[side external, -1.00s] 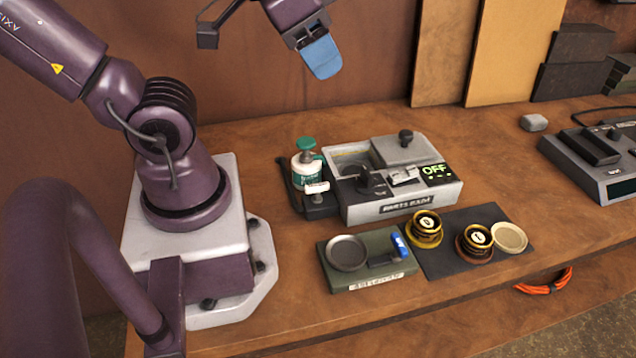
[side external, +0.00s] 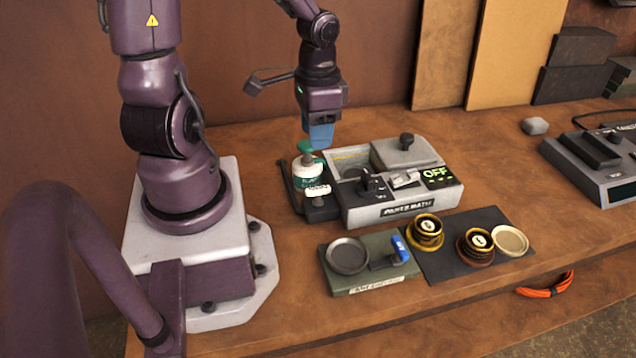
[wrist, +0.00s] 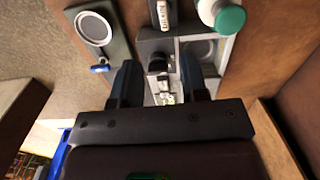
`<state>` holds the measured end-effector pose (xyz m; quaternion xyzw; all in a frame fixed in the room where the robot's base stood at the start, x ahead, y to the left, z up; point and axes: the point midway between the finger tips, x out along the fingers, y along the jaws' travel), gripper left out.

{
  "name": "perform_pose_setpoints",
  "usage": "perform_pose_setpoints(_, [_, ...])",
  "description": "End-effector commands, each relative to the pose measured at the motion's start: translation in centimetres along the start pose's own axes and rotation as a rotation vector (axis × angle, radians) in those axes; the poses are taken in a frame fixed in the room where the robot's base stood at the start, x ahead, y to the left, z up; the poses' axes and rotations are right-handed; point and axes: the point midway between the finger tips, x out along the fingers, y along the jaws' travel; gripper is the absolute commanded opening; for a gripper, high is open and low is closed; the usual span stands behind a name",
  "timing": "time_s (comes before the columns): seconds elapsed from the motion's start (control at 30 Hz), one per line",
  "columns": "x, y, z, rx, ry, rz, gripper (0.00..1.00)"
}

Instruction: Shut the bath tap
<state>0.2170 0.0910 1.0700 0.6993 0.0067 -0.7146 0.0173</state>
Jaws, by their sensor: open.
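The grey parts bath (side external: 400,212) stands on the bench with a black knob (side external: 368,180), a grey switch and a green OFF display (side external: 438,175). A black block with a white handle (side external: 317,190) is at its left end. A blue lever (side external: 400,248) sits on a green plate in front, beside a round dish. I cannot tell which of these is the tap. My gripper (side external: 320,140) is above the bath's back left part, pointing down. In the wrist view my gripper (wrist: 157,80) is open and empty, with the black knob (wrist: 157,66) seen between its fingers.
A white bottle with a green top (side external: 307,165) stands close by the bath's left end. Two brass stacks (side external: 424,232) and a pale disc (side external: 510,240) lie on a dark mat. Another grey device (side external: 600,165) is at right.

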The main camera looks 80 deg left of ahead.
Motion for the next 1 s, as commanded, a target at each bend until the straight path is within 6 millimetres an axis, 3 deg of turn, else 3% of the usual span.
perform_pose_setpoints(0.17, [0.6, -0.3, -0.3, 0.04, 0.019, -0.014, 0.4])
perform_pose_setpoints(1.0, [9.8, -0.2, -0.6, 0.042, 0.019, -0.012, 0.4])
